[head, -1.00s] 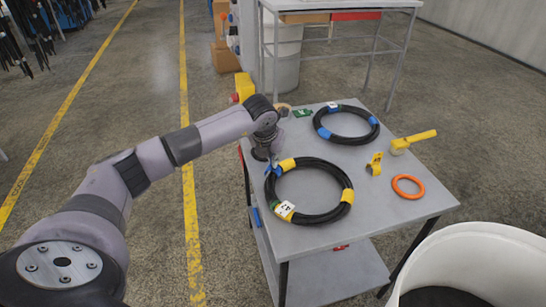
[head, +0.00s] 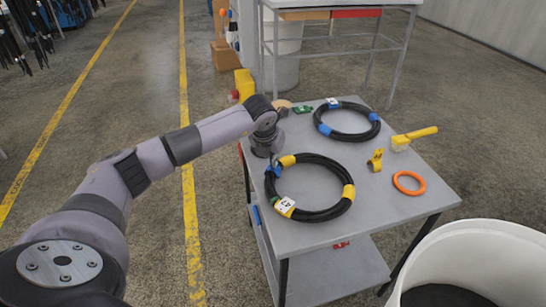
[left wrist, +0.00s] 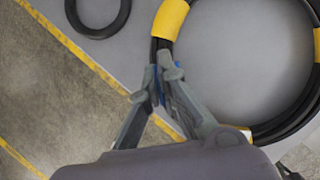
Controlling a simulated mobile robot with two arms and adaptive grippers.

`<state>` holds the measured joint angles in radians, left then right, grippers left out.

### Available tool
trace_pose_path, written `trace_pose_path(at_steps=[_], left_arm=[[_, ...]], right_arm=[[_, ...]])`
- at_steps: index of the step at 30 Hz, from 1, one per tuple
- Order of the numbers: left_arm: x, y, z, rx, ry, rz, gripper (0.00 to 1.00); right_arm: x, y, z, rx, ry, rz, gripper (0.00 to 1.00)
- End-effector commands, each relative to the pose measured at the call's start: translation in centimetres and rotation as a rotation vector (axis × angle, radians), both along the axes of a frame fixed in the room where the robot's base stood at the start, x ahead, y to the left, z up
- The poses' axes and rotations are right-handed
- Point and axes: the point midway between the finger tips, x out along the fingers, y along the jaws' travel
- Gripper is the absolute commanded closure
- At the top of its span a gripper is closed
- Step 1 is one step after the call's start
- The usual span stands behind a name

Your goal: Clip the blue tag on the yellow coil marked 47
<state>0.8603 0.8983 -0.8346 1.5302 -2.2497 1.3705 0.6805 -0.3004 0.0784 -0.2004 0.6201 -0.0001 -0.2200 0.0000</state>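The yellow-banded black coil (head: 325,214) lies on the near part of the cart top. Its white label (head: 285,205), at the near-left side, seems to read 47. A yellow band of this coil (left wrist: 170,18) shows at the top of the left wrist view. My left gripper (head: 273,161) is at the coil's far-left side. In the left wrist view its two fingers (left wrist: 160,78) are close together beside the hose, with the blue tag (left wrist: 155,88) between them, mostly hidden. The blue tag (head: 272,171) also shows by the coil in the head view. My right gripper is out of view.
A blue-banded coil (head: 346,135) lies behind. An orange ring (head: 409,191), a yellow clip-like piece (head: 376,160) and a yellow-handled tool (head: 414,136) lie to the right. A white bin (head: 450,235) stands by the cart's front right.

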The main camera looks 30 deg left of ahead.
Motion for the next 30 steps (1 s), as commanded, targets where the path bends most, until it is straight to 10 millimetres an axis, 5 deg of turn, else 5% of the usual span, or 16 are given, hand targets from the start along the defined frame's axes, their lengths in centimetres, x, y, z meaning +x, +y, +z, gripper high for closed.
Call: trace_pose_path(at_steps=[26,30], left_arm=[[0.00,-0.01,-1.07,0.000,0.000,0.000,1.00],[0.00,-0.01,-1.06,0.000,0.000,0.000,0.90]], right_arm=[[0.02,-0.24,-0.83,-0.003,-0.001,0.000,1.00],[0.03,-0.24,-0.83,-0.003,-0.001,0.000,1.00]])
